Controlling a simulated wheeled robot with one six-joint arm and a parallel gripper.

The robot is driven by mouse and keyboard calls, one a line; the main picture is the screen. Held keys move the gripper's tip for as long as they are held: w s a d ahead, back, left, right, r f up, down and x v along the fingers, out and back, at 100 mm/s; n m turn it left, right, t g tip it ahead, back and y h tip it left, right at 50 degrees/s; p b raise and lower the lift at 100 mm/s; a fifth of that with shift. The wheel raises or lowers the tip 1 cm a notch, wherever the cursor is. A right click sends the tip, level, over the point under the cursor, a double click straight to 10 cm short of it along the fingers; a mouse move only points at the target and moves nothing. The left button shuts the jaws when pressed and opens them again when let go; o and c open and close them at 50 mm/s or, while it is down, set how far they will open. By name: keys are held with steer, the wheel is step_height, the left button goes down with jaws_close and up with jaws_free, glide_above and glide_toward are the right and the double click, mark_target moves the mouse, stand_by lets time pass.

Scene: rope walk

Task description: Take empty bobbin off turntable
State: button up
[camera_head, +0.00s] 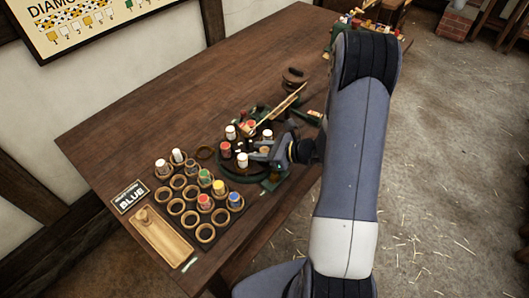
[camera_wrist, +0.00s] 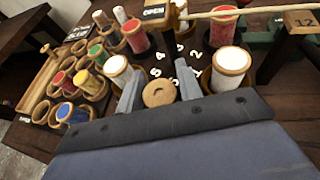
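In the wrist view the empty bobbin (camera_wrist: 158,93), bare wood with a centre hole, stands between the two fingers of my gripper (camera_wrist: 159,80). Both fingers are very close to its sides; whether they press on it is not clear. In the head view my gripper (camera_head: 260,151) reaches in low over the right side of the dark round turntable (camera_head: 246,178), and I cannot make out the empty bobbin there. White and red wound bobbins stand around the turntable, such as a white one (camera_head: 242,159) close to the fingers. White numbers mark the turntable (camera_wrist: 174,73).
A rack of rings (camera_head: 190,218) left of the turntable holds several coloured bobbins; several rings are empty. A wooden tray (camera_head: 161,236) and a BLUE sign (camera_head: 130,197) lie beside it. A pale rod (camera_head: 287,101) slants above the turntable's far side. The table's far left is clear.

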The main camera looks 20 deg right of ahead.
steer(key=shift+c, duration=0.2)
steer(key=c, duration=0.5)
steer(key=shift+c, duration=0.2)
steer(key=shift+r, duration=0.1)
